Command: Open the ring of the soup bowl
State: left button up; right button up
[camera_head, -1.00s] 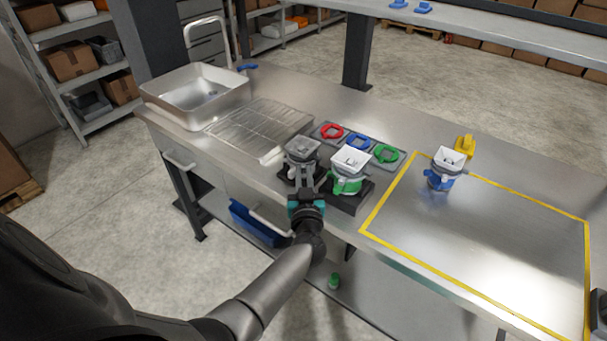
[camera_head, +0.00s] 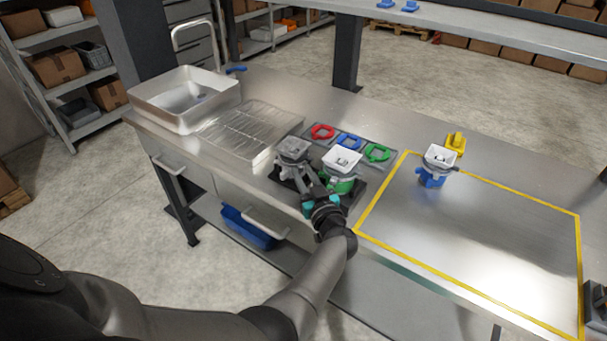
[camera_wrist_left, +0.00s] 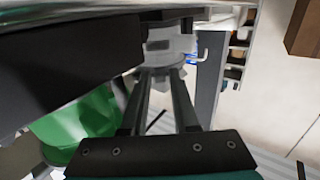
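A grey dispenser (camera_head: 292,150) stands at the left end of a black base, beside a green dispenser with a white square top (camera_head: 342,160). A blue dispenser (camera_head: 438,165) stands inside the yellow outline. None is clearly marked as the soup bowl. My left gripper (camera_head: 308,180) reaches the front of the grey dispenser. In the left wrist view its fingers (camera_wrist_left: 162,78) have a narrow gap and meet a light grey part (camera_wrist_left: 167,46), apparently the ring's handle. The ring itself is mostly hidden. My right gripper is not in view.
A grey tray with red (camera_head: 322,132), blue (camera_head: 349,142) and green (camera_head: 377,152) rings lies behind the dispensers. A yellow piece (camera_head: 455,142) stands behind the blue dispenser. A sink (camera_head: 185,98) and drainer (camera_head: 247,130) are left. The yellow-outlined area is mostly clear.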

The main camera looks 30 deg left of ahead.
pick_arm(q)
jog(key=shift+o, duration=1.2)
jog(key=shift+r, duration=0.1)
